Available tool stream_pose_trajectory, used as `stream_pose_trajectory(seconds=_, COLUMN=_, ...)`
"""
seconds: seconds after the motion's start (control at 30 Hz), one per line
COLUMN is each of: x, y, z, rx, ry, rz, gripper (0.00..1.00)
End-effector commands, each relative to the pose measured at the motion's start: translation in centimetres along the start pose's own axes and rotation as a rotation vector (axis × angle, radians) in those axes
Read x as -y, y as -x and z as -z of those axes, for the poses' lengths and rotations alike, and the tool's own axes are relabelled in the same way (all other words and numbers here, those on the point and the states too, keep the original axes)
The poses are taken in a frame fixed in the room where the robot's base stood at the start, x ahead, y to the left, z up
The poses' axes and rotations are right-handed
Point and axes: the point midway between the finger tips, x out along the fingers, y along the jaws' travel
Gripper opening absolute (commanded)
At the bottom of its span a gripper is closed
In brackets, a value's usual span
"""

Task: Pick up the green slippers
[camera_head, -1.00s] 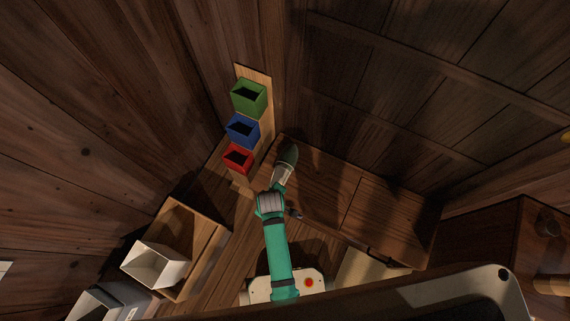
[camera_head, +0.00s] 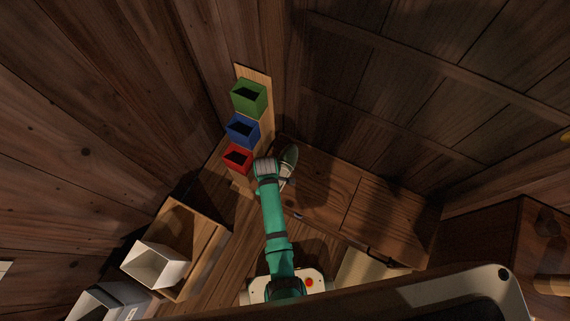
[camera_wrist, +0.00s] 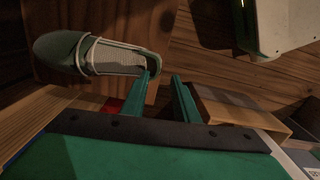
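One green slipper (camera_head: 289,156) with white trim lies on the wooden cabinet top at its left end, close to the wall boxes. In the wrist view the slipper (camera_wrist: 70,52) is at upper left, its toe to the left and its open heel end pointing at my fingers. My gripper (camera_wrist: 163,77) is open, with a gap between its two fingers. The left finger is right beside the heel end; I cannot tell if it touches. Nothing shows between the fingers. In the head view my arm hides the fingers and part of the heel. I see no second slipper.
Green (camera_head: 248,97), blue (camera_head: 242,131) and red (camera_head: 237,158) open boxes hang on a wooden board just left of my wrist. A wooden shelf unit (camera_head: 210,236) with a white bin (camera_head: 155,263) stands at lower left. The cabinet top (camera_head: 335,182) right of the slipper is bare.

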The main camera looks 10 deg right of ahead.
Motion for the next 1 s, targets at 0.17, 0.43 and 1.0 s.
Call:
stream_pose_trajectory(seconds=0.17, x=0.0, y=-2.1, z=-0.2, rx=0.002, ry=-0.001, rz=0.003, gripper=0.27)
stream_pose_trajectory(seconds=0.43, x=-0.1, y=-4.9, z=-0.2, rx=0.000, ry=0.000, rz=0.000, gripper=0.27)
stream_pose_trajectory(seconds=1.0, x=-0.2, y=-5.0, z=-0.2, rx=0.000, ry=0.000, rz=-0.001, gripper=0.00)
